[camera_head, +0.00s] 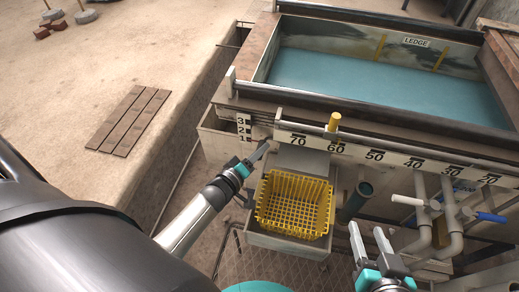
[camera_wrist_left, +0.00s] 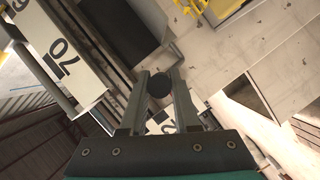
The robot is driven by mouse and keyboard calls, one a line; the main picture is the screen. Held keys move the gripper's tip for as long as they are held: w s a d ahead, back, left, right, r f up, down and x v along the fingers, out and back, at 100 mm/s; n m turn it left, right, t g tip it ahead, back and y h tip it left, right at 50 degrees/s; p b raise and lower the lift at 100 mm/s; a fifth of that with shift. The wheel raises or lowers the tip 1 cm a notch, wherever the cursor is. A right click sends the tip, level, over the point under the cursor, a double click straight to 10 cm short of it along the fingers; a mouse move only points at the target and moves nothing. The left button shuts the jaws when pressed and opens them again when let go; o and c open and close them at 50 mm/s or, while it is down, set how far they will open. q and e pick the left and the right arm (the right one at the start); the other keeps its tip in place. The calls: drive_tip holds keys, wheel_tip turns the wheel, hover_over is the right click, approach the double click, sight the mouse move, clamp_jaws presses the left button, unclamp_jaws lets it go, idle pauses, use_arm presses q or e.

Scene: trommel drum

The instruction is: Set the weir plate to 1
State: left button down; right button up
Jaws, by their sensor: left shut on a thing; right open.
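A small white number scale marked 3, 2, 1 from top to bottom (camera_head: 242,129) is on the near left corner of the tank. My left gripper (camera_head: 264,147) is just right of and below its 1. In the left wrist view my left gripper (camera_wrist_left: 158,85) is shut on a dark round knob (camera_wrist_left: 158,86). Part of a white plate with a 2 (camera_wrist_left: 168,127) shows between the fingers. The weir plate itself and its level on the scale cannot be made out. My right gripper (camera_head: 367,228) is open and empty at the lower right.
The tank of blue water (camera_head: 380,85) has a front ruler marked 70 to 20 (camera_head: 375,155) with a yellow peg (camera_head: 334,122). A yellow basket (camera_head: 295,205) sits below. Pipes carry a white handle (camera_head: 408,200) and a blue handle (camera_head: 490,217) at right.

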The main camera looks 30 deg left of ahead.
use_arm(q)
drive_tip(key=shift+s+f, duration=0.1)
drive_tip(key=shift+f, duration=0.35)
use_arm(e)
drive_tip(key=shift+a+r+t, duration=0.2)
drive_tip(key=shift+a+t, duration=0.2)
use_arm(q)
drive_tip(key=c, duration=0.7)
unclamp_jaws()
drive_tip(key=shift+o, duration=0.2)
use_arm(e)
drive_tip(key=shift+w, duration=0.15)
drive_tip(key=shift+d, duration=0.1)
